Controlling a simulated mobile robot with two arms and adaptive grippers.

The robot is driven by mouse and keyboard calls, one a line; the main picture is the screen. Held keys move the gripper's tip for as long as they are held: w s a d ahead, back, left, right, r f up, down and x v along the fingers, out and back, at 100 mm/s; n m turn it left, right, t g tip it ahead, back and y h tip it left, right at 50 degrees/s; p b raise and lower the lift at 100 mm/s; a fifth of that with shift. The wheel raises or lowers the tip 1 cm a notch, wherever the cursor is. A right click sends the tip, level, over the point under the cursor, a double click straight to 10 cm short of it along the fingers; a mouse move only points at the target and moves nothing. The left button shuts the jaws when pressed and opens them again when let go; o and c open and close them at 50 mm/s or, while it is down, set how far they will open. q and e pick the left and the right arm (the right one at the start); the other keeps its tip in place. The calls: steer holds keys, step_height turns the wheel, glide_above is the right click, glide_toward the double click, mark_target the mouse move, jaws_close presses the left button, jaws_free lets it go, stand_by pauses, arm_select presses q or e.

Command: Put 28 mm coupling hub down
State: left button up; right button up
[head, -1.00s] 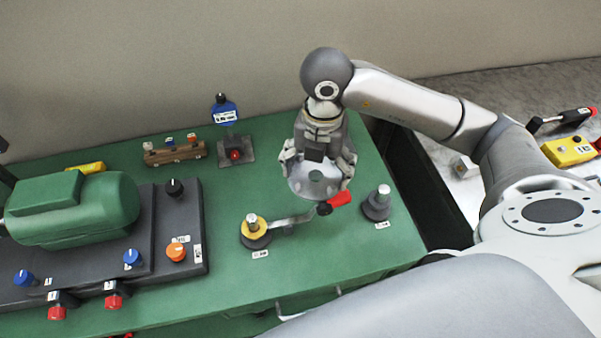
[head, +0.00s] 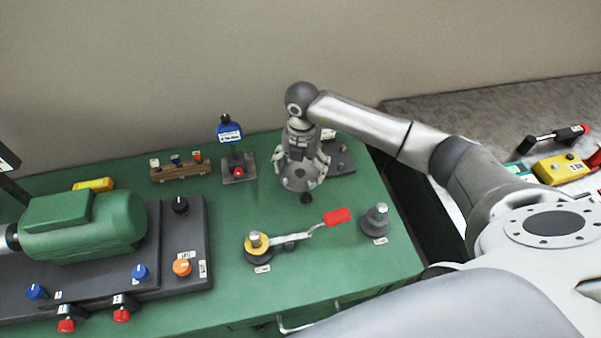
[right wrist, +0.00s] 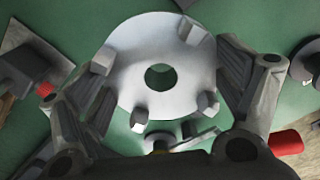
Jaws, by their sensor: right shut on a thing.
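The coupling hub is a silver-grey disc (head: 297,184) with a round centre hole and several raised blocks on its face. My right gripper (head: 303,174) is shut on it at the back of the green table. In the right wrist view the hub (right wrist: 150,40) sits between the two fingers of my right gripper (right wrist: 165,85), with its face towards the camera. Green surface shows around it. I cannot tell how high the hub is above the table, or whether it touches. My left gripper is not in view.
A dark labelled plate (head: 341,160) lies just right of the gripper. A blue-topped stand (head: 230,135) is to the left. A lever with a red handle (head: 337,216) and a dark peg base (head: 375,223) are in front. The green motor (head: 85,222) is further left.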

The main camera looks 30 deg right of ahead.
mark_target(301, 175)
steer(key=shift+w+f+p, duration=0.15)
steer(key=shift+f+p, duration=0.15)
steer(key=shift+f, duration=0.05)
step_height(301, 175, down, 2)
steer(key=shift+f+p, duration=0.1)
steer(key=shift+p, duration=0.4)
steer(key=shift+f, duration=0.25)
steer(key=shift+f, duration=0.2)
steer(key=o, duration=1.3)
